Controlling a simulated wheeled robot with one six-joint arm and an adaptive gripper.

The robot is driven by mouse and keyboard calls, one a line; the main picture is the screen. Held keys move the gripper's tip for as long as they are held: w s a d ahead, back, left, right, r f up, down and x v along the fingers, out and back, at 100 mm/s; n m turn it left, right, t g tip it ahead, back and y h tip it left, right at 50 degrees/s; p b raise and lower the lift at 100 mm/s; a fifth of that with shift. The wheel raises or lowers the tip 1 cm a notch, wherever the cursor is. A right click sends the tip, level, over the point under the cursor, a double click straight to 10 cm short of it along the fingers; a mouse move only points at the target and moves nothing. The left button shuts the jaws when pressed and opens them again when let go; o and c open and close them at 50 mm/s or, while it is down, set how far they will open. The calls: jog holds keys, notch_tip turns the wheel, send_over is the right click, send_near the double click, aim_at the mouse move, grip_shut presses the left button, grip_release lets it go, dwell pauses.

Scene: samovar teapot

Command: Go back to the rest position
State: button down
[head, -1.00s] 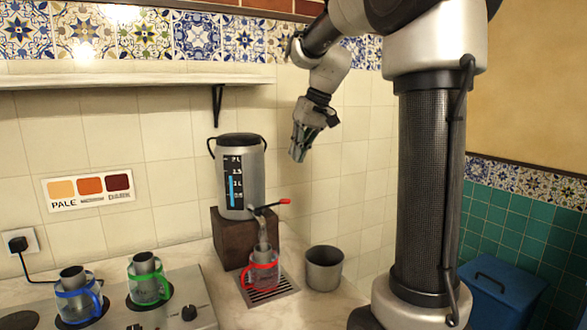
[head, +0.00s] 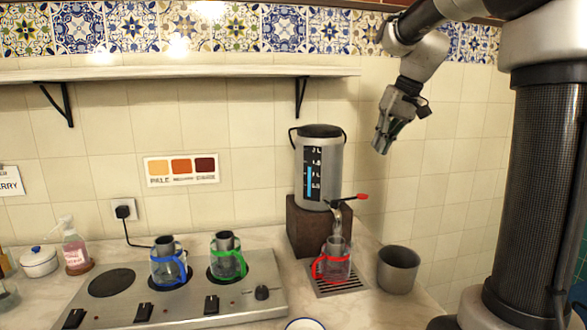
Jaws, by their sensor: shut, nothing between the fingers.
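My gripper (head: 382,142) hangs in the air at the upper right, fingers pointing down, shut and empty. It is to the right of and above the metal samovar (head: 320,165), touching nothing. The samovar stands on a brown block (head: 310,230), with a level gauge on its front and a red-tipped tap lever (head: 361,197). A stream runs from its tap into the glass with the red holder (head: 333,262), which stands on a drip grate (head: 340,283). A grey metal pot (head: 398,269) stands to the right of the grate.
A hob (head: 190,300) at the left holds a blue-holder glass (head: 168,266) and a green-holder glass (head: 227,258), each with a metal cup in it. A soap bottle (head: 75,246) and white lidded pot (head: 39,262) are further left. A shelf (head: 180,73) runs along the wall.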

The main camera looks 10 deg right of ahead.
jog(key=s+f+h, duration=0.1)
jog(key=s+f, duration=0.2)
jog(key=s, duration=0.5)
jog(key=s+a+f, duration=0.1)
jog(key=s+f, duration=0.3)
jog(key=s, duration=0.5)
jog(key=s+a+f+t+h, duration=0.1)
jog(key=s+f, duration=0.2)
jog(key=s, duration=0.5)
jog(key=shift+s+f+h, duration=0.25)
jog(key=shift+f+h, duration=0.05)
jog(key=shift+f, duration=0.05)
